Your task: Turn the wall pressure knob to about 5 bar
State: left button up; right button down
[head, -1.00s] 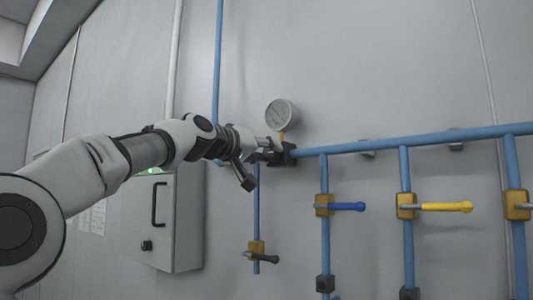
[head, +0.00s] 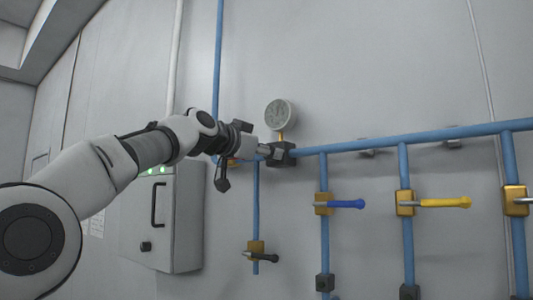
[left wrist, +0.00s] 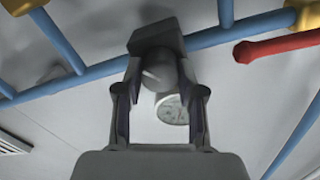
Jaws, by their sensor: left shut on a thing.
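The round pressure gauge (head: 280,115) is on the wall above the blue pipe; its needle is too small to read. Below it a dark regulator block (head: 281,154) sits on the pipe. My left gripper (head: 268,150) reaches it from the left. In the left wrist view, the grey knob (left wrist: 162,72) lies between the two fingers of my left gripper (left wrist: 160,100), which are shut on it. The gauge face (left wrist: 172,109) shows behind, between the fingers. My right gripper is in neither view.
Blue pipes (head: 430,136) run along the wall. Valves with a blue handle (head: 346,204), a yellow handle (head: 445,203) and a dark handle (head: 262,255) hang below. A grey cabinet (head: 187,222) stands below my left arm. A red handle (left wrist: 280,45) shows in the left wrist view.

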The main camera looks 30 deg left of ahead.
pick_arm(q)
jog(key=m, duration=0.4)
jog(key=shift+f+m, duration=0.1)
jog(key=shift+m, duration=0.3)
dwell(0.4)
jog(key=o, duration=1.1)
jog(key=shift+o, duration=0.2)
